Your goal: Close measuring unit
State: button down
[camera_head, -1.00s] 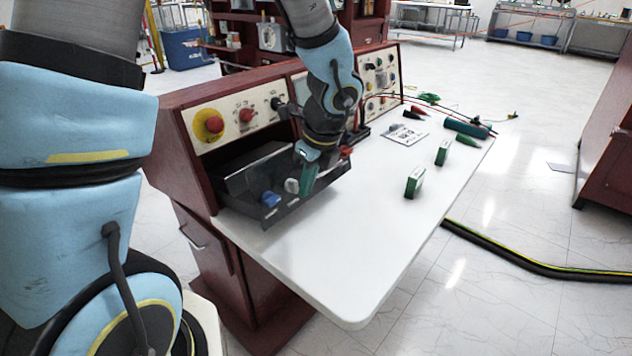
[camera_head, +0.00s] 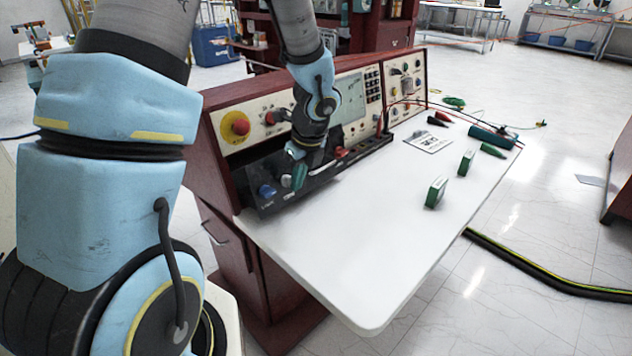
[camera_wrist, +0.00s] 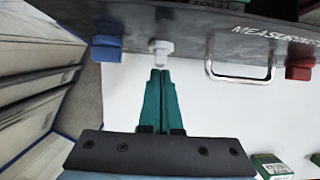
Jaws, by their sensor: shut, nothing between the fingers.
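The measuring unit is a dark panel (camera_head: 322,178) along the front of the red console in the head view. It stands steeply tilted, close to the console front. In the wrist view its panel (camera_wrist: 215,40) shows part of a "MEASURING" label, a metal handle (camera_wrist: 240,76), a blue knob (camera_wrist: 107,48), a white knob (camera_wrist: 160,52) and a red knob (camera_wrist: 300,68). My gripper (camera_head: 299,178) is at the panel's left half. In the wrist view its green fingers (camera_wrist: 161,74) are together and empty, tips just by the white knob. I cannot tell whether they touch the panel.
The white tabletop (camera_head: 370,250) is mostly clear. Small green blocks (camera_head: 436,192) stand towards its right, with a paper card (camera_head: 428,143) and cables farther back. A red emergency button (camera_head: 240,127) sits on the console left of my gripper.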

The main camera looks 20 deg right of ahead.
jog(key=w+a, duration=0.1)
jog(key=w, duration=0.1)
jog(key=w+a+f+p, duration=0.1)
jog(key=w+a, duration=0.1)
jog(key=w, duration=0.1)
jog(key=w+a+f+p, duration=0.1)
jog(key=w, duration=0.2)
jog(key=shift+w+a+f, duration=0.15)
jog(key=shift+w+a, duration=0.05)
jog(key=shift+a, duration=0.15)
jog(key=shift+w, duration=0.1)
